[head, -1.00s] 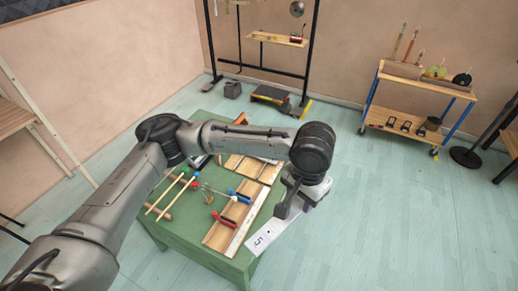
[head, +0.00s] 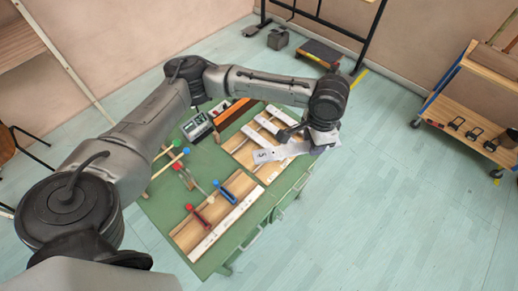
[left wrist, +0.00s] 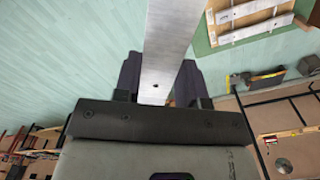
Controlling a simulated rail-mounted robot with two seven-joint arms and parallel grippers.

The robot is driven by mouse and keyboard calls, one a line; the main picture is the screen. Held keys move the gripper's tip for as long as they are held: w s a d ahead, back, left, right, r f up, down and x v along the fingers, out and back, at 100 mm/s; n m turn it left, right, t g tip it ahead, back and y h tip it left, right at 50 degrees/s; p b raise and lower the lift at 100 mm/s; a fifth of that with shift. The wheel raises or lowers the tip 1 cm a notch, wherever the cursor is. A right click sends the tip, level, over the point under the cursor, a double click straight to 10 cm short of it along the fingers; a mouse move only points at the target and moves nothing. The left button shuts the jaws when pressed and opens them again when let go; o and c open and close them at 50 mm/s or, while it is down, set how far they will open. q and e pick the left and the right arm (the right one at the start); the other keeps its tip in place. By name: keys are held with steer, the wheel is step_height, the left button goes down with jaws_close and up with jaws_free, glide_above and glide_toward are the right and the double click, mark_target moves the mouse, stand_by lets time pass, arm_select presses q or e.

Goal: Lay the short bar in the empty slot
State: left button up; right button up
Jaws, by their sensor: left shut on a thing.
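The short bar (head: 282,151) is pale grey metal, marked with a 5 at its left end. My left gripper (head: 318,146) is shut on it, at the right of the green table, and the bar points left towards the wooden frame (head: 238,143). In the left wrist view the bar (left wrist: 172,35) runs up from between the two dark fingers (left wrist: 160,82). The frame carries pale bars (head: 267,124) and also shows in the left wrist view (left wrist: 262,14). The empty slot cannot be made out clearly; the bar and gripper cover part of the frame. My right gripper is out of view.
Nearer on the green table (head: 165,205) lie a wooden trough (head: 187,236), a red clamp (head: 199,217), a blue clamp (head: 228,195) and sticks. A small display device (head: 197,127) and an orange-brown box (head: 235,112) stand behind.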

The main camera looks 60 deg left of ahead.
arm_select(q)
steer(key=s+a+f+m+b, duration=0.2)
steer(key=a+f+m+b, duration=0.2)
steer(key=a+f, duration=0.5)
steer(key=s+a+f+m+b, duration=0.3)
steer(key=a+f+m+b, duration=0.2)
steer(key=a+f, duration=0.5)
step_height(320, 180, down, 6)
steer(key=shift+s+a+f+m, duration=0.1)
steer(key=shift+s+a+m, duration=0.2)
steer(key=shift+m, duration=0.8)
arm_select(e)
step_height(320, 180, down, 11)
arm_select(q)
steer(key=shift+d, duration=0.15)
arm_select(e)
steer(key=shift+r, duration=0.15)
arm_select(q)
step_height(320, 180, down, 4)
steer(key=shift+s+r+p, duration=0.1)
steer(key=shift+r+p, duration=0.05)
steer(key=shift+p, duration=0.4)
steer(key=shift+f, duration=1.1)
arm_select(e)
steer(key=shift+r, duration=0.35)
